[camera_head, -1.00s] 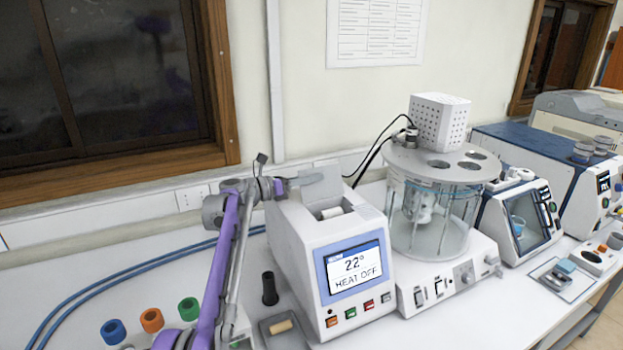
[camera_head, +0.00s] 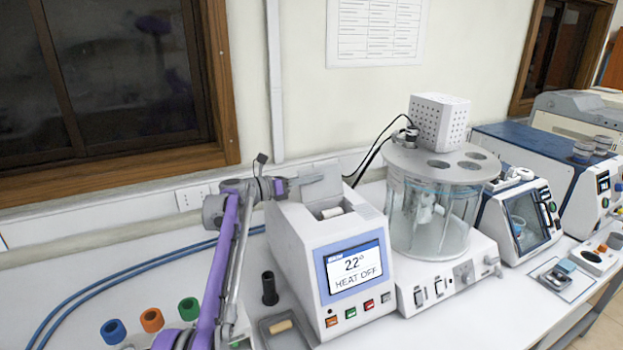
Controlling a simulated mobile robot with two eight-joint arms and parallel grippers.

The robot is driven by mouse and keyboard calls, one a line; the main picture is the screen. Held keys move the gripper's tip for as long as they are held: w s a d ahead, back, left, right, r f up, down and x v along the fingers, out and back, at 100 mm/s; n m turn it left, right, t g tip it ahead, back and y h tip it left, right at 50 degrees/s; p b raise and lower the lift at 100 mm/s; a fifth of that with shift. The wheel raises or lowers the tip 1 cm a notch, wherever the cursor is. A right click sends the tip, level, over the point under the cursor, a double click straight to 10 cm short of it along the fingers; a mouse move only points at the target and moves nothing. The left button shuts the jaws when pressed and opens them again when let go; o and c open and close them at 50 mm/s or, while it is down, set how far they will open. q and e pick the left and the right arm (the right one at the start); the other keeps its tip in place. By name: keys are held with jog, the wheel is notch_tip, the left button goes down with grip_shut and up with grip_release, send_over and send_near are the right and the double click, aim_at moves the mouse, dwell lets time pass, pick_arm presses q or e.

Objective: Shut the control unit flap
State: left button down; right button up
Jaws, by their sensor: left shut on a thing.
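The control unit (camera_head: 340,240) is a white box with a screen reading 22° and HEAT OFF. Its flap (camera_head: 322,180) is a pale panel standing raised at the back of the top opening. A cream cylinder (camera_head: 331,212) lies in the open recess. My left gripper (camera_head: 296,182) reaches in from the left and is shut on the left edge of the flap. Its fingertips are small and partly blend with the panel. My right gripper is not in view.
A glass vessel with a grey lid (camera_head: 440,165) stands close to the right of the unit. Blue, orange and green capped tubes (camera_head: 152,319), a black holder (camera_head: 269,289) and a small tray (camera_head: 266,336) are at the front left. Blue hoses (camera_head: 110,287) run behind.

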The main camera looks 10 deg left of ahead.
pick_arm(q)
jog(key=shift+s+d+r+m, duration=0.1)
jog(key=shift+s+r+m, duration=0.1)
jog(key=shift+m, duration=0.2)
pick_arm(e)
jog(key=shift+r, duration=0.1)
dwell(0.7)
pick_arm(q)
jog(key=shift+s+d+r+m, duration=0.15)
jog(key=shift+s+d+m, duration=0.1)
jog(key=shift+m, duration=0.35)
jog(key=shift+s+d+r+m, duration=0.15)
jog(key=shift+s+m, duration=0.1)
jog(key=shift+m, duration=0.35)
jog(key=shift+s+d+m+p, duration=0.3)
jog(key=shift+s+m, duration=0.15)
jog(key=shift+m, duration=0.5)
jog(key=shift+s+d+m+p, duration=0.3)
jog(key=shift+s+m, duration=0.1)
jog(key=shift+m, duration=0.55)
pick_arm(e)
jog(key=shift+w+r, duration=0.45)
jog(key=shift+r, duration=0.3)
pick_arm(q)
jog(key=c, duration=0.8)
grip_release()
jog(key=shift+f, duration=0.1)
jog(key=shift+s, duration=0.1)
